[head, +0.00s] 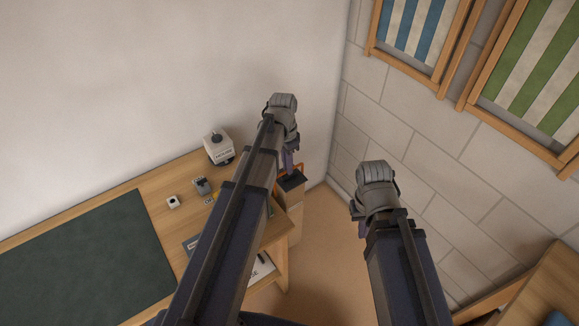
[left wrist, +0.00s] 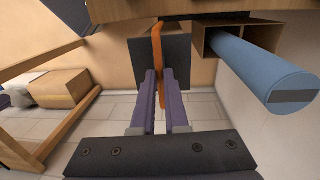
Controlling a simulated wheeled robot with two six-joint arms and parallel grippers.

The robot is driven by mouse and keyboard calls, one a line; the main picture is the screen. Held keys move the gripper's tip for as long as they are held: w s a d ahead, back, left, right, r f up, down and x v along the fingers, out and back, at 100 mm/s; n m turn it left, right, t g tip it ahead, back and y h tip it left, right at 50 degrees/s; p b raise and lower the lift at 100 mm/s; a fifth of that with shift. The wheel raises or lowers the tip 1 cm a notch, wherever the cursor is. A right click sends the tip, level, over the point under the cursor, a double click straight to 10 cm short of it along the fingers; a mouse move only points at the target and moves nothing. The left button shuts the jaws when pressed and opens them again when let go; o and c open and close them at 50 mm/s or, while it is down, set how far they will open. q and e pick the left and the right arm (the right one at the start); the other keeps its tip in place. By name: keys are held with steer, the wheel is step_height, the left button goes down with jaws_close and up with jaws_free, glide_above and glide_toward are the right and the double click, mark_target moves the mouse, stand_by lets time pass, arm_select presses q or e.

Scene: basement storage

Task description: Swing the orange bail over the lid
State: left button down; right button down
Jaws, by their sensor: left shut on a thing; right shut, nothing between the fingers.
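The orange bail (left wrist: 157,45) shows in the left wrist view as a thin upright bar with its lower part between my left fingers. In the head view a small part of the bail (head: 301,167) shows beside the gripper. My left gripper (head: 290,166) has purple fingers and is shut on the bail; it also shows in the left wrist view (left wrist: 158,76). A dark panel that looks like the lid (head: 292,182) lies just below the gripper; it also shows behind the bail (left wrist: 180,62). My right gripper (head: 360,218) is shut and empty, well to the right, partly hidden by its arm.
A wooden desk (head: 158,211) with a dark green mat (head: 80,262) and a white container (head: 218,147) stands left. In the left wrist view, a blue cylinder (left wrist: 262,72) sticks out of a wooden box at right. A block wall (head: 430,170) bounds the right side.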

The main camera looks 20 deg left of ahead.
arm_select(q)
steer(key=c, duration=0.9)
jaws_free()
steer(key=shift+w+a, duration=0.15)
steer(key=shift+a, duration=0.05)
steer(key=r+p, duration=0.7)
steer(key=shift+w+a+r+p, duration=0.2)
steer(key=shift+a+r+p, duration=0.05)
steer(key=shift+r+p, duration=0.15)
steer(key=s+d+n, duration=0.1)
steer(key=s+d, duration=0.4)
steer(key=s+d+n+y, duration=0.1)
steer(key=s+d, duration=0.3)
steer(key=s, duration=0.2)
steer(key=s+d+n+y, duration=0.1)
steer(key=s+d, duration=0.4)
steer(key=shift+s+d+n, duration=0.35)
steer(key=shift+n, duration=0.05)
